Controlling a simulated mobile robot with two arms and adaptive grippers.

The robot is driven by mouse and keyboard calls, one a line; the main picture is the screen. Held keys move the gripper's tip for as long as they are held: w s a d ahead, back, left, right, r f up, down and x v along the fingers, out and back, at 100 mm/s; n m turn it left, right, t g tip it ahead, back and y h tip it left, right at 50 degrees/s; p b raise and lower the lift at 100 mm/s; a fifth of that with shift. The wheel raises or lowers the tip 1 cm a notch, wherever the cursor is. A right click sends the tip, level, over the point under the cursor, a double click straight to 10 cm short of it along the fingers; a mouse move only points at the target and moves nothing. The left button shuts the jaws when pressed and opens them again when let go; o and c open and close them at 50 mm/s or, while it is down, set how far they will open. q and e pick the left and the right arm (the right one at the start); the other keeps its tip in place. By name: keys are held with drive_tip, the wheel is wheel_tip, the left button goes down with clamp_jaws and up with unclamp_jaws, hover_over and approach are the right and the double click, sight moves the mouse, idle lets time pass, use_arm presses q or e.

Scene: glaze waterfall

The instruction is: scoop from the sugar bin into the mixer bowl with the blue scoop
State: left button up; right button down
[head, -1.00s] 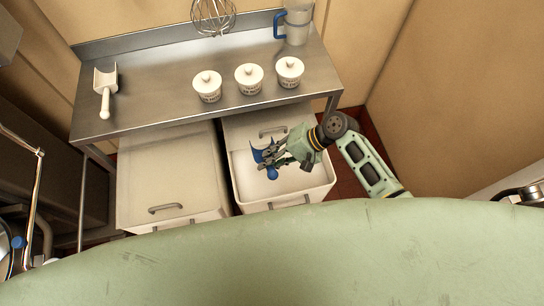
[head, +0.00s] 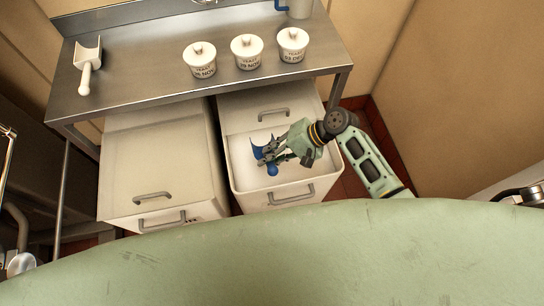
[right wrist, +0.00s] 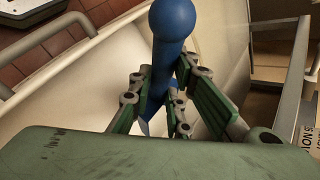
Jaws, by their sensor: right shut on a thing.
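The blue scoop (head: 257,152) is in my right gripper (head: 270,157), which is shut on its handle. In the right wrist view the blue handle (right wrist: 168,45) with its round end stands between the gripper fingers (right wrist: 160,95). The scoop is over or inside the open right-hand bin (head: 239,185), which holds pale white contents, likely sugar. I cannot tell whether the scoop touches the contents or holds any. The mixer bowl cannot be made out with certainty. My left gripper is not in view.
A closed bin (head: 155,165) stands to the left. Above is a steel table (head: 140,75) with a white scoop (head: 88,65) and three lidded tubs, one of them in the middle (head: 247,52). A blue-handled jug (head: 298,8) is at the back. A wall is close on the right.

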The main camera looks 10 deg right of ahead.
wheel_tip(320, 180, down, 12)
drive_tip(key=w+b, duration=0.2)
drive_tip(key=b, duration=0.7)
drive_tip(key=shift+w+r, duration=0.15)
idle(0.6)
